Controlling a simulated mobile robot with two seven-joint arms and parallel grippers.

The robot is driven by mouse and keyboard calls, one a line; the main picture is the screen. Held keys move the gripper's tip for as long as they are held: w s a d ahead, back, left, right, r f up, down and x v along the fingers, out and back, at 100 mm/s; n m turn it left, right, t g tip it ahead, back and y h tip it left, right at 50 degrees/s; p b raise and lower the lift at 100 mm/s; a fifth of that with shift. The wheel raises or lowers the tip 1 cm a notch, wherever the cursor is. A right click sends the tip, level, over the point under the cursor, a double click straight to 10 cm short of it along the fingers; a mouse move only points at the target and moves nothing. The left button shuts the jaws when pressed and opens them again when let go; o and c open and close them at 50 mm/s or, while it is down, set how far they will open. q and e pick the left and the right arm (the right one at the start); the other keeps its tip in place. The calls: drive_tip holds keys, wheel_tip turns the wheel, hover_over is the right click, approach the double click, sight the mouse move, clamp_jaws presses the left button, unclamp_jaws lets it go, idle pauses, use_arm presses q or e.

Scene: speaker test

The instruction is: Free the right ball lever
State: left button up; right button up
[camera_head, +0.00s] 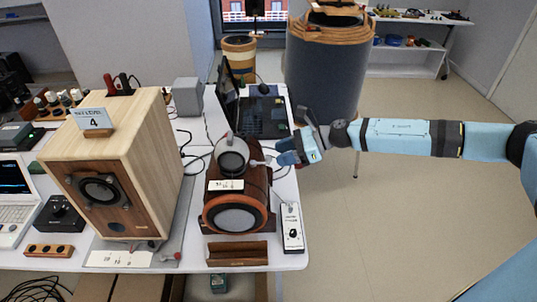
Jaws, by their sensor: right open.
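My right gripper (278,153) comes in from the right and is open. Its fingertips are just right of the dark round speaker (232,158) on top of the wooden barrel-shaped speaker (239,190). A small pale lever-like part (257,162) sits between that round speaker and the fingertips; I cannot tell whether it is the right ball lever or whether the fingers touch it. A small red-tipped lever (178,256) shows at the foot of the large wooden speaker box (120,170). My left gripper is out of view.
A white switch box (292,228) stands at the table's right edge, with a wooden tray (237,254) at the front edge. An open laptop (262,115) and loose cables lie behind the barrel speaker. A large drum (325,70) stands behind. Floor right of the table is clear.

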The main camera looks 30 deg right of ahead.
sight(269, 157)
drive_tip(key=shift+p+x, duration=0.3)
drive_tip(key=shift+x, duration=1.95)
drive_tip(key=shift+c, duration=0.3)
clamp_jaws()
